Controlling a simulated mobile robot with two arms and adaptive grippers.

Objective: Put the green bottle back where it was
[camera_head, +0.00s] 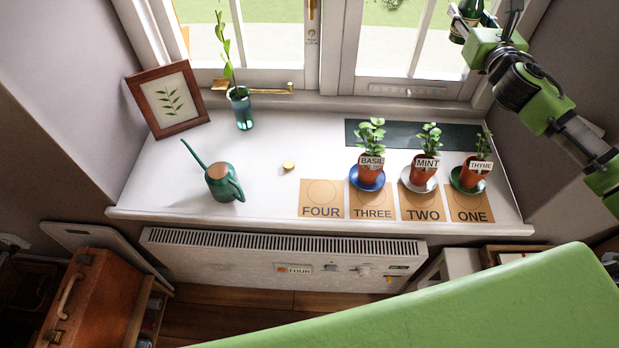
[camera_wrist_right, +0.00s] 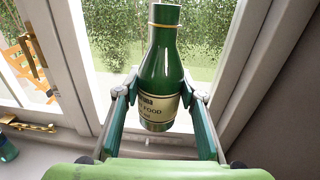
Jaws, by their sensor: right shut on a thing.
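The green bottle (camera_wrist_right: 160,75) has a cream label with the word "FOOD" and a yellow band at its neck. In the wrist view it stands upright between the two fingers of my right gripper (camera_wrist_right: 160,108), which is shut on it. In the head view the bottle (camera_head: 466,17) shows at the top right edge, partly cut off, held high in front of the window by my right gripper (camera_head: 470,38). It is clear of the sill. My left gripper is not in view.
The white sill (camera_head: 250,150) holds a watering can (camera_head: 222,182), a framed leaf picture (camera_head: 168,98), a glass with a cutting (camera_head: 240,108), a dark mat (camera_head: 400,135) and potted basil (camera_head: 370,172), mint (camera_head: 423,170) and thyme (camera_head: 472,174). Numbered cards (camera_head: 322,204) line its front. The sill's middle is mostly clear.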

